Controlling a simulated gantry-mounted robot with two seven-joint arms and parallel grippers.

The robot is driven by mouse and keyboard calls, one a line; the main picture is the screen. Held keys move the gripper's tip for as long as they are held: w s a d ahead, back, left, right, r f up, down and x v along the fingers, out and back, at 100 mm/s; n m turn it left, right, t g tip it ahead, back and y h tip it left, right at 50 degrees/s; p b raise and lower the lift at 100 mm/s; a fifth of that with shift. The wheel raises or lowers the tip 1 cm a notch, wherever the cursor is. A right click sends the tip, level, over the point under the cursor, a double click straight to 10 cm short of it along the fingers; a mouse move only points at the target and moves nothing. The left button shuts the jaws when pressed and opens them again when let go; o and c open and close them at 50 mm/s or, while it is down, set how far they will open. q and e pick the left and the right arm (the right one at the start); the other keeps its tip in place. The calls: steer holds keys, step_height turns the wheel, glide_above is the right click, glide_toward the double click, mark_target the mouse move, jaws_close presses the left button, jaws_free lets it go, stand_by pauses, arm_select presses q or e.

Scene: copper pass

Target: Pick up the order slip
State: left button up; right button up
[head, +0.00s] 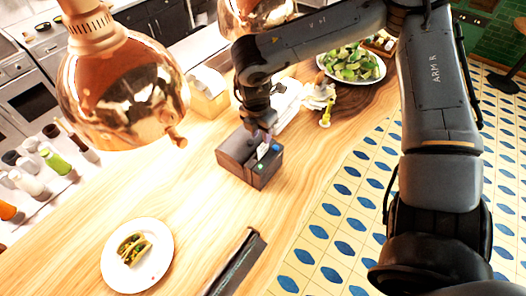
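The order slip (262,151) is a small white paper standing up from the top of a dark box-shaped printer (236,152) on the wooden counter. My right gripper (263,136) points down from above, with its fingertips right at the top of the slip. The fingers are small and dark here, so I cannot tell whether they are apart or closed on the paper. My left gripper is not in view.
A plate with tacos (142,255) sits at the front left, and a dark long holder (237,264) lies at the front edge. A copper lamp (120,92) hangs at the left. A plate of green salad (350,64) stands behind my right arm. Counter between printer and taco plate is clear.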

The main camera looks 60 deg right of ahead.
mark_target(264, 147)
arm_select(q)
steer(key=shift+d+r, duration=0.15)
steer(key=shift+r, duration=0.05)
arm_select(e)
steer(key=shift+d+f, duration=0.1)
steer(key=shift+f, duration=0.8)
arm_select(q)
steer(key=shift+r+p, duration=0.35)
steer(key=shift+p, duration=0.1)
arm_select(e)
steer(key=shift+s+f, duration=0.2)
steer(key=shift+f, duration=0.35)
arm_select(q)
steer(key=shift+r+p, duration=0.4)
arm_select(e)
step_height(264, 147, down, 3)
steer(key=shift+s+d, duration=0.1)
steer(key=shift+s, duration=0.05)
steer(key=shift+f, duration=0.5)
jaws_close()
